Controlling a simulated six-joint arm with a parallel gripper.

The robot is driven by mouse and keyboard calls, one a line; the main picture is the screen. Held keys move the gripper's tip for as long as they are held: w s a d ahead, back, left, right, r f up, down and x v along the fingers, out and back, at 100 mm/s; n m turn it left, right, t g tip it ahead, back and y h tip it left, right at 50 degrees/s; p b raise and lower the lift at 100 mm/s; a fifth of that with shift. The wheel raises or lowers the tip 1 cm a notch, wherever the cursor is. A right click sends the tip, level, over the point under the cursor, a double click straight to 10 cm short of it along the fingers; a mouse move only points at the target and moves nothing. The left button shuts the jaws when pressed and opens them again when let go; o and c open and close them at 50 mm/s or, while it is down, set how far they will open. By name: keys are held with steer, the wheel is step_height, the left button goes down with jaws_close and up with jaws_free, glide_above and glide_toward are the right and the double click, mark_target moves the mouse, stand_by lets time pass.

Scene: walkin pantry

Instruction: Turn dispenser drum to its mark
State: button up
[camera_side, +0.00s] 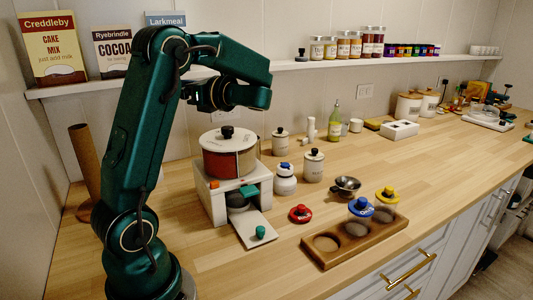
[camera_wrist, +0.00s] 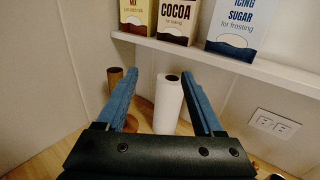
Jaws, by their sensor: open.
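The dispenser (camera_side: 209,205) stands on the wooden counter in the side view. Its round drum (camera_side: 218,166) has a red-brown part and a paler part, under a white lid with a black knob (camera_side: 227,131). A small orange piece (camera_side: 213,184) and a green block (camera_side: 249,191) sit on the white stand below the drum. I cannot tell which part is the mark. My gripper (camera_wrist: 158,76) is open and empty in the wrist view, its blue fingers pointing toward the wall shelf. The dispenser is not in that view. My fingers cannot be made out in the side view.
A white roll (camera_wrist: 169,103) and a brown tube (camera_wrist: 115,76) stand beyond my fingers. The shelf (camera_side: 300,65) holds boxes and jars. Canisters (camera_side: 313,165), a red-lidded item (camera_side: 300,213) and a wooden rack (camera_side: 322,262) stand right of the dispenser. The front counter is clear.

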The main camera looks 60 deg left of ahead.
step_height(320, 180, up, 5)
steer(key=m+t+y, duration=0.3)
steer(key=m+t, duration=0.2)
steer(key=t, duration=0.3)
glide_above(231, 132)
steer(key=d, duration=0.4)
steer(key=f, duration=1.6)
steer(key=shift+w+a, duration=0.25)
steer(key=shift+a, duration=0.05)
steer(key=shift+a+f, duration=0.1)
steer(key=shift+f, duration=0.1)
steer(key=shift+s+a, duration=0.1)
steer(key=shift+a, duration=0.25)
steer(key=shift+s+a, duration=0.15)
steer(key=shift+a, duration=0.9)
steer(key=shift+s+a, duration=0.15)
steer(key=shift+a, duration=0.9)
